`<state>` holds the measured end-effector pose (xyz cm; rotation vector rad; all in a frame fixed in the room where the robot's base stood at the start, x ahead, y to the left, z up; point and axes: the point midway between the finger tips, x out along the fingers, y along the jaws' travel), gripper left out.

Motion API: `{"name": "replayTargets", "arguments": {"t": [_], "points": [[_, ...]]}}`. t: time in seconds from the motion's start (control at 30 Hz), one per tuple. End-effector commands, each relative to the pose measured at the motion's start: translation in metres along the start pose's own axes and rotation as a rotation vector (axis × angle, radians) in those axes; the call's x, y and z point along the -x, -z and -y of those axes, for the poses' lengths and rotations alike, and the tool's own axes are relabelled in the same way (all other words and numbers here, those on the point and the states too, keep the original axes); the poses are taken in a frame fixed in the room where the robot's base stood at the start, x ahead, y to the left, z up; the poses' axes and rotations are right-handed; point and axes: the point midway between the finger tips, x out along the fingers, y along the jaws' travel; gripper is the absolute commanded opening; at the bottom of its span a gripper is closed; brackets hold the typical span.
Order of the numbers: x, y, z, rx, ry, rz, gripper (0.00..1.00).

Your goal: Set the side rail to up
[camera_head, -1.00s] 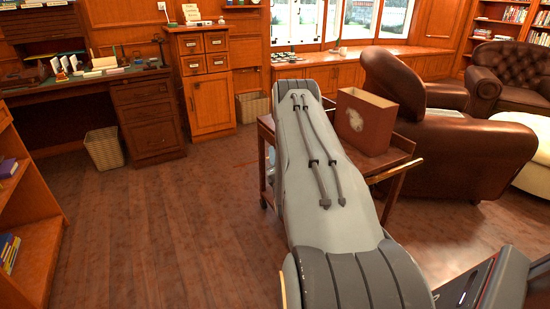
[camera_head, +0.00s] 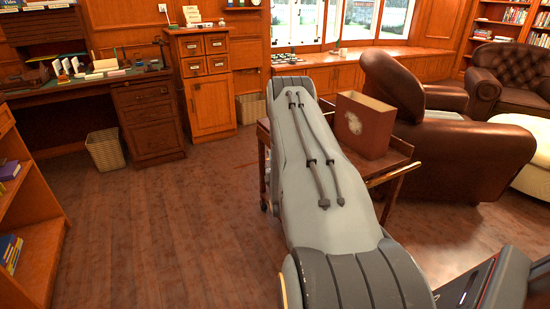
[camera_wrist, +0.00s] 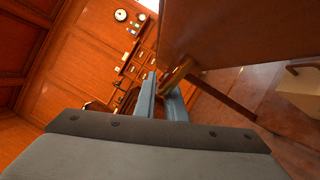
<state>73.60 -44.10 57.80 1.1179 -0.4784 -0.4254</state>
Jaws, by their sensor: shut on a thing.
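My gripper (camera_wrist: 160,98) shows in the wrist view, with its two blue-grey fingers close together. They are at a rounded golden-brown wooden piece (camera_wrist: 178,74), which looks like part of the side rail, and are shut on it. A large brown panel (camera_wrist: 240,35) is just above and to the right of it. In the head view my own arm hides the gripper and the gripped part. The wooden cart (camera_head: 402,148) stands behind and to the right of my arm. I cannot tell the rail's position from these views.
A dark red box (camera_head: 365,125) stands on the cart. A brown leather armchair (camera_head: 465,150) is close to the cart's right. A desk (camera_head: 145,115) and a woven basket (camera_head: 105,149) stand at left. The wooden floor (camera_head: 170,225) left of my arm is clear.

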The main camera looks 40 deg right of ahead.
Motion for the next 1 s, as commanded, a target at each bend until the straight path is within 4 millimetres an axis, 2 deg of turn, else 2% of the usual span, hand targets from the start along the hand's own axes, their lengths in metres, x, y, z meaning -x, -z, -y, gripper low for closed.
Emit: {"name": "replayTargets", "arguments": {"t": [0.03, 0.37, 1.0], "points": [[0.0, 0.0, -0.007, -0.036, 0.014, -0.001, 0.0], [0.0, -0.001, -0.027, -0.323, 0.129, 0.001, 0.0], [-0.007, -0.018, -0.06, -0.887, 0.355, 0.008, 0.0]]}}
